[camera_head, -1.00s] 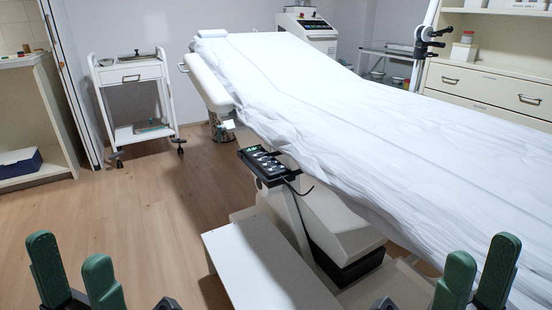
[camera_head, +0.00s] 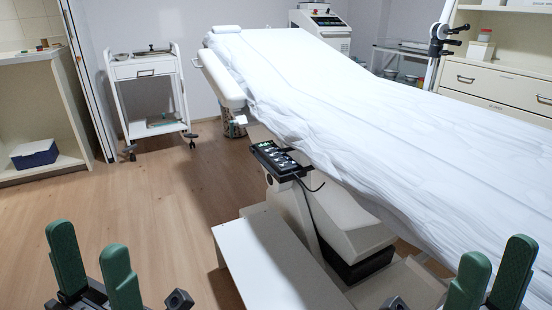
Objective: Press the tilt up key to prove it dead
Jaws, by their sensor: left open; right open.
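A small black key panel (camera_head: 278,160) is fixed at the side of the couch (camera_head: 330,110), below the sheet's edge. It carries several pale keys and a green light; the key labels are too small to read, so I cannot tell which is tilt up. A dark cable hangs from its right end. My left gripper (camera_head: 94,262) is open and empty at the bottom left, well apart from the panel. My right gripper (camera_head: 492,275) is open and empty at the bottom right, in front of the sheeted couch.
A white step (camera_head: 270,265) stands on the floor in front of the couch base. A white trolley (camera_head: 150,70) stands at the back left, and a shelf unit with a blue box (camera_head: 35,154) is at far left. The wooden floor (camera_head: 150,210) at left is clear.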

